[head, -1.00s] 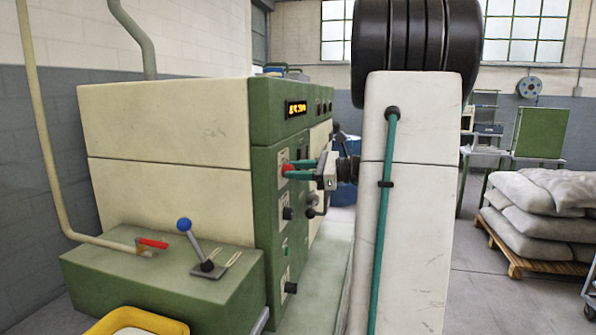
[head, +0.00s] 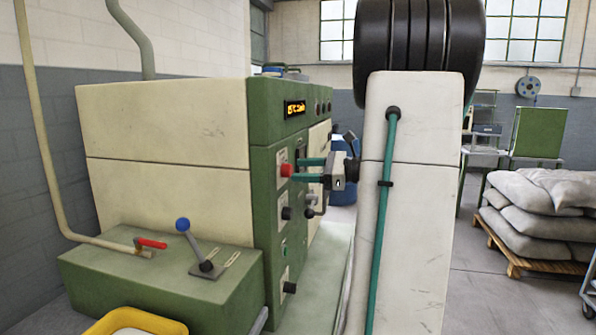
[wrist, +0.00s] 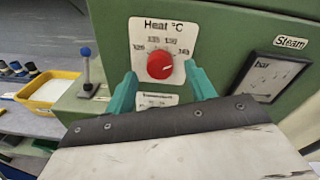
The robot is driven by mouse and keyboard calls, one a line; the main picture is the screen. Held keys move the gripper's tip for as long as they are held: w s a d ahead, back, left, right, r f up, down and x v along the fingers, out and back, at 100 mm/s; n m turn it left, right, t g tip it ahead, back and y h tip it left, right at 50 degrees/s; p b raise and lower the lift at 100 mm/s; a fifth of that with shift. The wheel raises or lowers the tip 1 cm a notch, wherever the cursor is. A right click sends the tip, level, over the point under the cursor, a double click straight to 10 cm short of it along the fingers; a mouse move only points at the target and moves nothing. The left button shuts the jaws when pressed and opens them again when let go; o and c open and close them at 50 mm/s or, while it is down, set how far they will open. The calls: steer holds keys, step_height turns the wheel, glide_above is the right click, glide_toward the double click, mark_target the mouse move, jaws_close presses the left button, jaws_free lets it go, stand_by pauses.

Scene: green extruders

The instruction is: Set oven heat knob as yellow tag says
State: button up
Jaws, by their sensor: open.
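The red heat knob (wrist: 160,64) sits on a white plate marked "Heat °C", with small numbers in an arc above it; I cannot read them all surely, nor the knob's setting. It also shows on the green oven front in the head view (head: 286,170). My gripper (head: 302,169) is open in front of the panel, level with the knob. In the wrist view its two teal fingers stand left and right of the knob, with visible gaps; I cannot tell how deep they reach. I make out no yellow tag in either view.
An amber display (head: 295,108) sits above the knob, its text unclear. A black knob (head: 287,213) is below. A "Steam" gauge (wrist: 268,77) is right of the heat plate. A blue-topped lever (head: 195,245) and yellow bin (head: 135,322) stand at left.

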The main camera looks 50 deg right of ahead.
steer(key=v, duration=0.5)
steer(key=shift+s+d, duration=0.1)
steer(key=shift+s, duration=0.15)
steer(key=shift+f, duration=0.1)
